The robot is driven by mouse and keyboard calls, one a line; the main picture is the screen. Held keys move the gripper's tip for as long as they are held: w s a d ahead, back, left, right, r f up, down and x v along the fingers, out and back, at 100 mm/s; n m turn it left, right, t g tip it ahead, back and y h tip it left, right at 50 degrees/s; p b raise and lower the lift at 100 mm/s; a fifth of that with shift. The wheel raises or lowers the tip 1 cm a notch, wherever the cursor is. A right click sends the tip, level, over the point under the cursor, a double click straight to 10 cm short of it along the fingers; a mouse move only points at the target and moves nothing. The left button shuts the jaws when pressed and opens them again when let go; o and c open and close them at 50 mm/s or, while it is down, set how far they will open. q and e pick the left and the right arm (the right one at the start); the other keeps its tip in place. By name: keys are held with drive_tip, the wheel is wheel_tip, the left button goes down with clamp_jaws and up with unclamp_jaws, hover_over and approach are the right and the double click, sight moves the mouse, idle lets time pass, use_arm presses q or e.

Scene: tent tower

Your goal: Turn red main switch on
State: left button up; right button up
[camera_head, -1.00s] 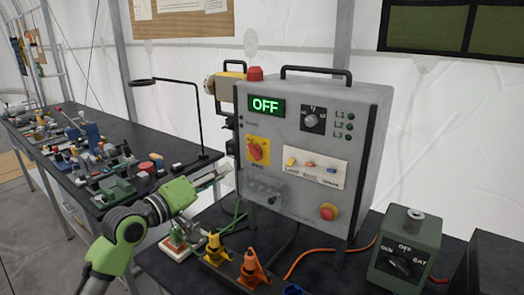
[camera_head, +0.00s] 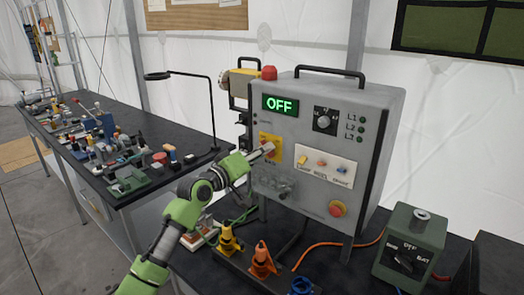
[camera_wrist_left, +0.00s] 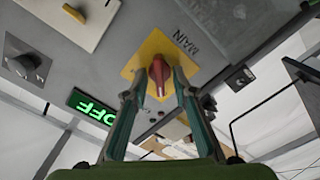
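The red main switch (camera_head: 274,153) is a rotary knob on a yellow plate on the front of the grey control box (camera_head: 306,205). The display (camera_head: 281,105) reads OFF in green. My left gripper (camera_head: 266,150) is at the switch and partly covers it in the head view. In the left wrist view, the red knob (camera_wrist_left: 160,76) sits between the two fingertips of the left gripper (camera_wrist_left: 159,78). The fingers are apart, one on each side of the knob, with narrow gaps. Whether either touches it is hard to tell. My right gripper is not in view.
A black selector knob (camera_head: 324,121), a panel of small toggles (camera_head: 327,168) and a red emergency button (camera_head: 337,208) are on the same face. Yellow and orange connectors (camera_head: 262,262) and a green selector box (camera_head: 408,248) stand on the table. A cluttered bench runs left.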

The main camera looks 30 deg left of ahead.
use_arm(q)
clamp_jaws()
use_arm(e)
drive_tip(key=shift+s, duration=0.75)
use_arm(q)
drive_tip(key=shift+m, duration=0.3)
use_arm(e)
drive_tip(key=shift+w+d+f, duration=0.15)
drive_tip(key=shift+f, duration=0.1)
use_arm(q)
drive_tip(key=m, duration=1.7)
drive_tip(key=shift+r+b, duration=0.1)
drive_tip(key=shift+b, duration=0.3)
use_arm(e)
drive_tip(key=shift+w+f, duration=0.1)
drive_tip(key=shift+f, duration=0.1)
use_arm(q)
drive_tip(key=shift+m, duration=0.4)
